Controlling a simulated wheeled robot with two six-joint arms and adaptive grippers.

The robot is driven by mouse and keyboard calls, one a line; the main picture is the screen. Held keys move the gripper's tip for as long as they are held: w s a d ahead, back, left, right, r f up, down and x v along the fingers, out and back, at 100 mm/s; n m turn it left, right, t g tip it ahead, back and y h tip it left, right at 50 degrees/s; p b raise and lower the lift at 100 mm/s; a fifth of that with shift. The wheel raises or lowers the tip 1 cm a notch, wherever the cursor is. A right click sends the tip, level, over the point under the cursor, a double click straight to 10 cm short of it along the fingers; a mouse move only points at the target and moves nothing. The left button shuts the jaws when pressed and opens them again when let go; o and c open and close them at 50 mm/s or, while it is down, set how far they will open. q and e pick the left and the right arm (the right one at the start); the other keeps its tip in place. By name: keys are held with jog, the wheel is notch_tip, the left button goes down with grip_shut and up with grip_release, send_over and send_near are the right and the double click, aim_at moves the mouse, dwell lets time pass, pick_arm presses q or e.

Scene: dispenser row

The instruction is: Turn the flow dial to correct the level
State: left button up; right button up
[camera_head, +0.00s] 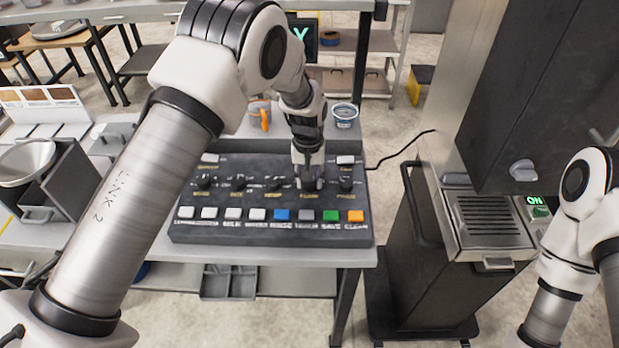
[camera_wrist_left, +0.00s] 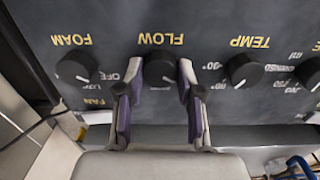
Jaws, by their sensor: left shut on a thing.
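The control panel (camera_head: 190,230) is a dark console with a row of black dials above a row of coloured buttons. The flow dial (camera_wrist_left: 160,68) is black and round, under the label FLOW in the left wrist view. My left gripper (camera_wrist_left: 162,76) is shut on it, one finger on each side. In the head view my left gripper (camera_head: 308,180) reaches down onto the panel and mostly hides this dial. The foam dial (camera_wrist_left: 76,68) and the temp dial (camera_wrist_left: 243,70) sit on either side. My right gripper is out of view; only its arm shows at right.
A cup (camera_head: 344,113) stands behind the panel. A metal drip tray (camera_head: 487,222) and a dark cabinet (camera_head: 530,100) stand to the right. A metal bowl (camera_head: 27,160) is at left.

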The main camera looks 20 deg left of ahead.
pick_arm(q)
jog(key=o, duration=1.2)
jog(key=shift+c, duration=0.2)
jog(key=shift+r, duration=0.1)
notch_tip(320, 180, up, 12)
jog(key=shift+a, duration=0.15)
jog(key=shift+s+f, duration=0.1)
jog(key=shift+f, duration=0.1)
